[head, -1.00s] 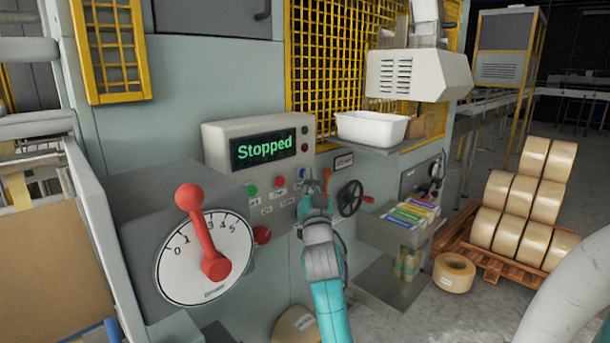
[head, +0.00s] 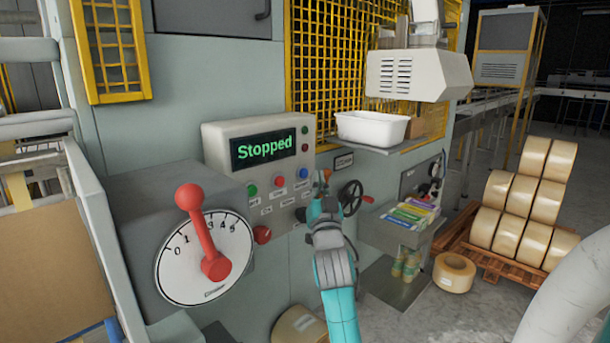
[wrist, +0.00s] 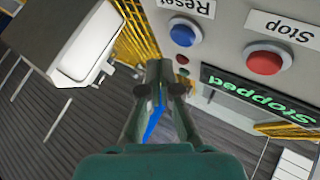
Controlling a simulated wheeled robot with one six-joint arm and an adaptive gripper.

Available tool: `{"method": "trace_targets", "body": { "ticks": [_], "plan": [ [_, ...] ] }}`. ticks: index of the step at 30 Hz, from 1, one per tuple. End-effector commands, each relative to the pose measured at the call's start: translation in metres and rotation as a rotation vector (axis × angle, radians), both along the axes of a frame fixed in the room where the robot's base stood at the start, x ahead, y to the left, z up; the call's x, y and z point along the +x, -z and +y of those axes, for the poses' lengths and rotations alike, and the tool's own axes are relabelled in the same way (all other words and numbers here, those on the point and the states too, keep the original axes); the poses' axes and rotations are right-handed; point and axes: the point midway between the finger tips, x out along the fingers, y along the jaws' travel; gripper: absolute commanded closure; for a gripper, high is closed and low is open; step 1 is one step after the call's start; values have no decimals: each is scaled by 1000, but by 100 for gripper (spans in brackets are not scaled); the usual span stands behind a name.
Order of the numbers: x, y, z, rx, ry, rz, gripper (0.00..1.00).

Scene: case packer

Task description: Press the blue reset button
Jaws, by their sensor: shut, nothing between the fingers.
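The blue reset button (head: 303,173) is at the right end of a row on the grey control panel (head: 222,152). It also shows in the wrist view (wrist: 184,34), below its "Reset" label (wrist: 192,6). My gripper (head: 326,176) is shut and empty, just right of the blue button in the head view. In the wrist view the shut fingertips (wrist: 160,68) are below and left of the button, apart from it in the picture. The exact depth gap to the panel is unclear.
A red stop button (head: 278,182) and a green button (head: 252,190) share the panel. Its display (head: 263,149) reads "Stopped". A black handwheel (head: 350,198) and a white bin (head: 371,128) are to the right. A red-handled dial (head: 205,256) stands at left.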

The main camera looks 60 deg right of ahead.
Motion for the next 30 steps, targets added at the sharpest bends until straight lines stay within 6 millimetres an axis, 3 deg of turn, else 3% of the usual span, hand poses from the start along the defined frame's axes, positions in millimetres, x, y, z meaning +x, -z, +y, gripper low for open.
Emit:
{"method": "trace_targets", "body": {
  "ticks": [13, 30],
  "plan": [
    [-35, 0, 9, -1, 0, 1, 100],
    [-37, 0, 9, 0, 0, 0, 100]
  ]
}}
